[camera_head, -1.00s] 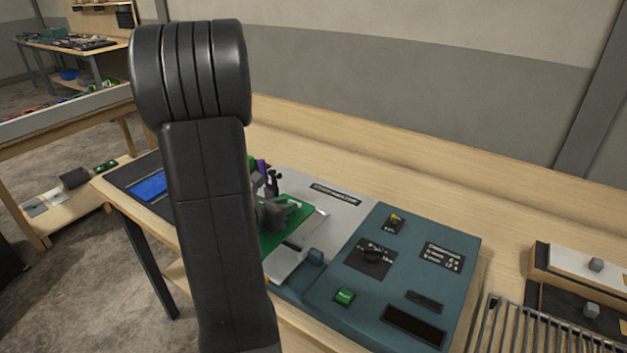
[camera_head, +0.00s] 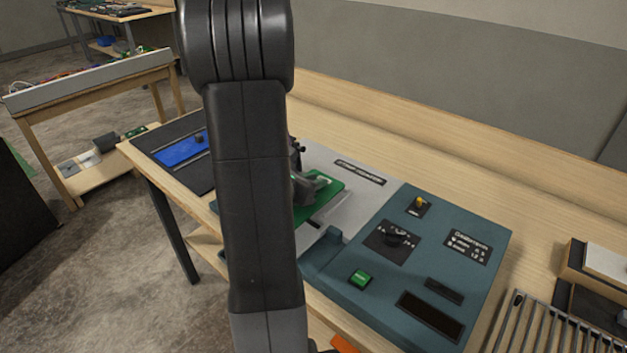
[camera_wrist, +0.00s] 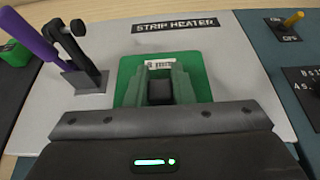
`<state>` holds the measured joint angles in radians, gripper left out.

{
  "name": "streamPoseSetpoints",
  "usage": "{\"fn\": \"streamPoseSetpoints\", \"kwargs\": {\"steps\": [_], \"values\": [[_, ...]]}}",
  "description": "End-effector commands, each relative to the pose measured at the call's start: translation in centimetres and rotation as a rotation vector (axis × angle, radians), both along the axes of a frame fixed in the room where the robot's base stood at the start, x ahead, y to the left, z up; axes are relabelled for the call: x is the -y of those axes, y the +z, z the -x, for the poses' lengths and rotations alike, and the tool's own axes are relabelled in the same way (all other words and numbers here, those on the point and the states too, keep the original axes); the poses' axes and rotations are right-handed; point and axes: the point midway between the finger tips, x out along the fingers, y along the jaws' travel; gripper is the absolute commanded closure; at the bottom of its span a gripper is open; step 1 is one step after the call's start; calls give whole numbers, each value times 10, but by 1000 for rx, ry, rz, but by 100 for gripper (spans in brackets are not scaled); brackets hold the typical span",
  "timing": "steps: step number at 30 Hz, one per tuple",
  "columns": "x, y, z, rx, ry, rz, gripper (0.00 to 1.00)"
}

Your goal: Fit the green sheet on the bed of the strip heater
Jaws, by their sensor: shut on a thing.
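The green sheet (camera_wrist: 128,70) carries a white "3 mm" label and a raised green part in the wrist view. My gripper (camera_wrist: 160,92) is shut on that raised part. In the head view the sheet (camera_head: 332,187) shows beside my arm, with my gripper (camera_head: 304,188) partly hidden at it. The strip heater (camera_head: 340,158) has a pale grey bed with a "STRIP HEATER" label, which also shows in the wrist view (camera_wrist: 215,60). The sheet is over this bed; its near part is hidden, and I cannot tell whether it touches the bed.
A toggle clamp with a purple handle (camera_wrist: 30,38) stands left of the sheet. A teal control panel (camera_head: 400,275) with a yellow switch (camera_head: 418,203), a knob and a green button (camera_head: 360,278) lies to the right. A metal rack (camera_head: 530,325) is farther right. A blue piece (camera_head: 180,150) lies left.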

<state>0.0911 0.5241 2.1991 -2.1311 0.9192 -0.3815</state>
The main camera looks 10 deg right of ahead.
Motion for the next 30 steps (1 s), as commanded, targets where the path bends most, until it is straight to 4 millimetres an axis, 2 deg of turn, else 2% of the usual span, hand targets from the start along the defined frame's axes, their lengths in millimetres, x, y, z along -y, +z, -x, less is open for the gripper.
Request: {"fn": "streamPoseSetpoints", "kwargs": {"steps": [30], "values": [[0, -6, 0, 1, 0, 0, 100]]}}
